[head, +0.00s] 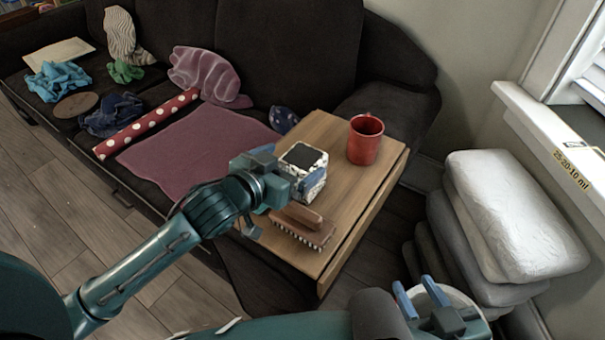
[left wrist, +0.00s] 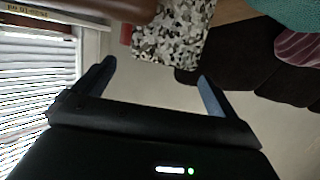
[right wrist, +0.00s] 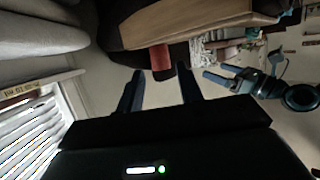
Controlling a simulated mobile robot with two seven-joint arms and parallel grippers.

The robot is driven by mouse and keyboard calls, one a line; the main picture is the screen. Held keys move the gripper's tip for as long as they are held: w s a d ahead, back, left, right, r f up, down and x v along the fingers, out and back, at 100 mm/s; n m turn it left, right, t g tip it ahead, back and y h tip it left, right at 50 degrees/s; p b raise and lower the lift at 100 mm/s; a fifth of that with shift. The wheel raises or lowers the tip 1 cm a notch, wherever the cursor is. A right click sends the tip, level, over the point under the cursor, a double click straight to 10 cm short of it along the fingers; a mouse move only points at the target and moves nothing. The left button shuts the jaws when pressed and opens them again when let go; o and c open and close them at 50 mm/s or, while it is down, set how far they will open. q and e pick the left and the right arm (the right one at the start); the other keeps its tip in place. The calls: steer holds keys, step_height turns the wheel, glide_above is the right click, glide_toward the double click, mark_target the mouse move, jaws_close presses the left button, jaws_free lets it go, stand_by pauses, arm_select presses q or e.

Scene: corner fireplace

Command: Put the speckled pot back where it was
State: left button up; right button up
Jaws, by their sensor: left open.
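The speckled pot (head: 311,185) is a squarish white pot with black speckles and a dark top. It stands upright on the wooden tabletop (head: 345,215), between the red mug and the brush. My left gripper (head: 290,176) is open right beside the pot's left side and partly covers it. In the left wrist view the pot (left wrist: 172,38) shows at the top, just past the spread fingers (left wrist: 155,75); I cannot tell whether they touch it. My right gripper (head: 420,294) is open and empty at the bottom right, away from the table.
A red mug (head: 365,140) stands behind the pot, and a brown brush (head: 302,225) lies in front. The dark sofa (head: 265,45) holds cloths, a polka-dot roll (head: 145,124) and a pink mat (head: 195,152). Stacked cushions (head: 510,215) stand on the right by the window sill.

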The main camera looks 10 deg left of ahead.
mark_target(301, 158)
arm_select(q)
steer(key=x, duration=0.2)
steer(key=f+b+x, duration=0.1)
steer(key=x, duration=0.1)
steer(key=shift+w+b, duration=0.1)
steer(key=shift+b, duration=0.2)
steer(key=shift+w+d, duration=0.25)
steer(key=shift+w, duration=0.1)
steer(key=c, duration=1.4)
